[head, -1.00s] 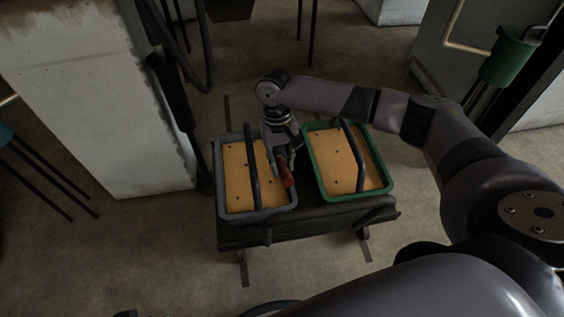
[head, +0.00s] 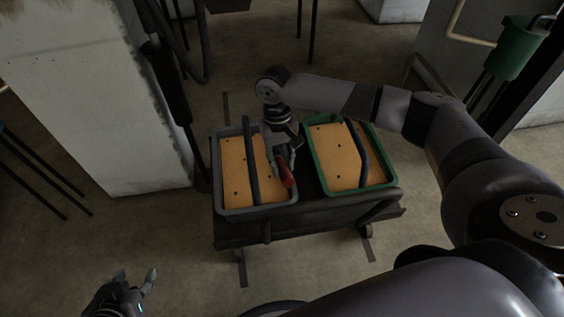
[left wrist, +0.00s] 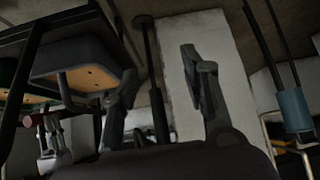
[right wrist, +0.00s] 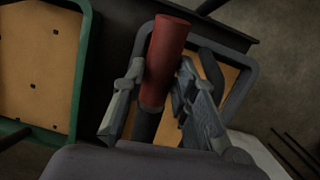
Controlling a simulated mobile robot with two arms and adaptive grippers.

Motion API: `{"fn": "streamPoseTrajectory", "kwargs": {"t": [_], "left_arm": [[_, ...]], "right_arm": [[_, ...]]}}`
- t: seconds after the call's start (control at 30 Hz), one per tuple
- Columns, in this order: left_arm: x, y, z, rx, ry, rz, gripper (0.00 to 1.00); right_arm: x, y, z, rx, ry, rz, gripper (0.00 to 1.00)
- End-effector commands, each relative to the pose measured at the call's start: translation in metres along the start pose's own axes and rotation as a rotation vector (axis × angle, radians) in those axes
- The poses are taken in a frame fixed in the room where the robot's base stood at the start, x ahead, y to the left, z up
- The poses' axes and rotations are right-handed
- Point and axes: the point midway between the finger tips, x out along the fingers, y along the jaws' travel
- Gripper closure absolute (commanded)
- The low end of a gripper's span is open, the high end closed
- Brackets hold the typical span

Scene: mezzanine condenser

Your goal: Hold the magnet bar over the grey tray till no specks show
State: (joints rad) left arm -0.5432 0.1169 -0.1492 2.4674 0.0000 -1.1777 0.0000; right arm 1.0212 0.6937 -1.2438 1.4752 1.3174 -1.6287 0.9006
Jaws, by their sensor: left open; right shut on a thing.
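The grey tray (head: 219,196) stands at the left of a dark stand and holds an orange-tan layer with several dark specks. A dark bar arches across it. My right gripper (head: 286,160) is shut on the red-handled magnet bar (head: 287,177) near the tray's right edge. In the right wrist view the red handle (right wrist: 165,62) sits between the fingers (right wrist: 155,95), with a dark part below it. In the head view I cannot tell how high the bar is. My left gripper (head: 136,279) is open and empty at the lower left, low beside the stand; its fingers also show apart in the left wrist view (left wrist: 162,82).
A green tray (head: 314,168) with a similar speckled layer and dark arched bar stands right of the grey one. A pale block (head: 105,110) rises left of the stand (head: 300,222). A green bucket (head: 508,52) hangs far right.

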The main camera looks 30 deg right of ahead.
Motion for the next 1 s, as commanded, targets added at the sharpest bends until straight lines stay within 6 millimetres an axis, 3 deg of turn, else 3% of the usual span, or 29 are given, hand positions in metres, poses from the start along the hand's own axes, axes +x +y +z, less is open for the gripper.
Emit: {"fn": "streamPoseTrajectory", "kwargs": {"t": [0.47,1.0], "left_arm": [[0.005,0.006,-0.045,0.003,0.217,0.012,0.59],[-0.003,0.013,-0.093,0.005,0.462,0.027,0.59]], "right_arm": [[0.006,0.0,-0.002,0.0,0.002,-0.001,1.0],[0.013,-0.001,-0.003,0.0,0.002,-0.001,1.0]]}}
